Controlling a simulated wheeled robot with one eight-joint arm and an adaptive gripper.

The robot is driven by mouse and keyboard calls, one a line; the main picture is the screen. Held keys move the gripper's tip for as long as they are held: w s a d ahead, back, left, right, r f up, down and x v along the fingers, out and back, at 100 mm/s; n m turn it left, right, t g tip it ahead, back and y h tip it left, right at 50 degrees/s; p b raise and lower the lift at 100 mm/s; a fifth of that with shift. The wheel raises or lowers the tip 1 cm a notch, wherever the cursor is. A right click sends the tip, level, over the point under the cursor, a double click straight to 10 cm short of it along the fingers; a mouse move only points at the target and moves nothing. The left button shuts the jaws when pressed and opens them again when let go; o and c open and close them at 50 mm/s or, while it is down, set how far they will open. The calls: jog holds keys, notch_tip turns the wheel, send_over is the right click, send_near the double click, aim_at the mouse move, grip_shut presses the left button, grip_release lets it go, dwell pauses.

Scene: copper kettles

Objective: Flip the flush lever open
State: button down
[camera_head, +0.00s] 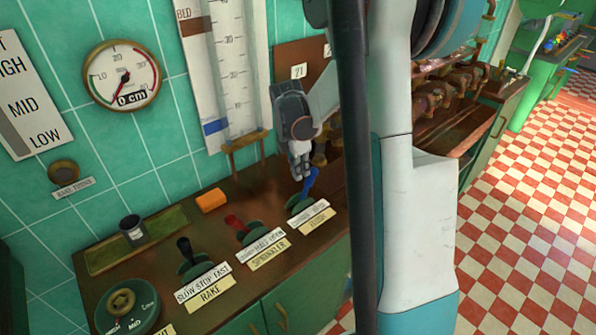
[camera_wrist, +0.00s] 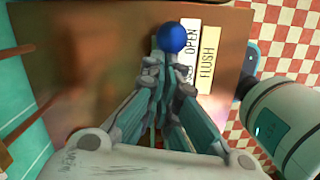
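The flush lever (camera_head: 311,183) is a blue-handled lever on a green round base at the right end of the counter's lever row. Its white position plate and tan FLUSH plate (camera_head: 318,220) lie in front of it. In the wrist view its round blue knob (camera_wrist: 173,37) shows just beyond my fingertips, beside the word OPEN. My gripper (camera_head: 299,175) points down right behind and slightly left of the handle. In the wrist view my gripper's fingers (camera_wrist: 167,66) come together and look shut, with nothing seen between them. I cannot tell whether they touch the lever.
A red sprinkler lever (camera_head: 236,222) and a black rake lever (camera_head: 185,246) stand to the left on the wooden counter (camera_head: 262,188). An orange block (camera_head: 211,200) and a dark cup (camera_head: 132,228) lie farther left. Copper pipework (camera_head: 440,95) stands behind my arm at right.

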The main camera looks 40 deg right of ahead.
jog(key=shift+d, duration=0.3)
notch_tip(320, 180, up, 12)
jog(key=w+a+p, duration=0.1)
jog(key=a+p, duration=0.1)
jog(key=p, duration=0.1)
jog(key=shift+w+f+p, duration=0.15)
jog(key=shift+f+p, duration=0.1)
jog(key=shift+p, duration=0.15)
dwell(0.6)
